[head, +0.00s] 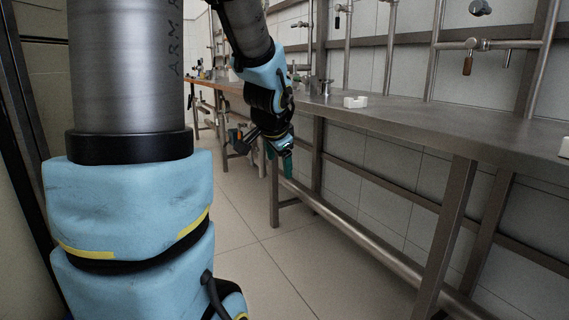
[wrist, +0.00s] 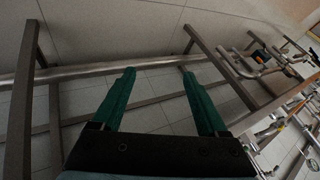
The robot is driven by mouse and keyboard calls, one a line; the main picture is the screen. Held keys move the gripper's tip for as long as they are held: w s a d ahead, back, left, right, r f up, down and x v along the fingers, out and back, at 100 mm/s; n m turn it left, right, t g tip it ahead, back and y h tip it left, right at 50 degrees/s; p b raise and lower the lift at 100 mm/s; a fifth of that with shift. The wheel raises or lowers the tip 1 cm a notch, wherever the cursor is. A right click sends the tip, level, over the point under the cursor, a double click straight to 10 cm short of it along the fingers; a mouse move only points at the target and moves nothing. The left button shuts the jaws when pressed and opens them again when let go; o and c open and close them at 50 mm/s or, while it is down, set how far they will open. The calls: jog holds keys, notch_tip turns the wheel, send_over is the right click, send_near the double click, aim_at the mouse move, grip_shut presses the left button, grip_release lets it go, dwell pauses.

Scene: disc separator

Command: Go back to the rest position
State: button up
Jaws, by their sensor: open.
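My gripper (wrist: 158,100) shows in the wrist view with its two green fingers spread wide apart and nothing between them. In the head view my gripper (head: 279,152) hangs low at the end of my arm, in front of the workbench and below the level of its top. It points down towards the tiled floor and appears apart from the bench legs. My arm covers part of the far bench in the head view.
A long metal workbench (head: 420,121) runs along the right wall, with legs and a low rail (head: 345,228). A white object (head: 355,102) and a metal fitting (head: 326,87) stand on it. Pipes and valves (head: 478,44) line the wall. The tiled floor (head: 262,262) in front is clear.

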jog(key=s+a+f+n+g+b, duration=0.1)
jog(key=s+a+f+n+g, duration=0.2)
jog(key=s+f+n, duration=0.4)
jog(key=s+a+f+n+g+b, duration=0.1)
jog(key=s+a+f+n+g, duration=0.15)
jog(key=s+f, duration=0.45)
notch_tip(320, 180, up, 39)
jog(key=s+p, duration=0.1)
jog(key=p, duration=3.7)
jog(key=shift+s+r+y, duration=0.15)
jog(key=shift+s+y, duration=0.15)
jog(key=shift+d, duration=0.1)
jog(key=shift+c, duration=0.3)
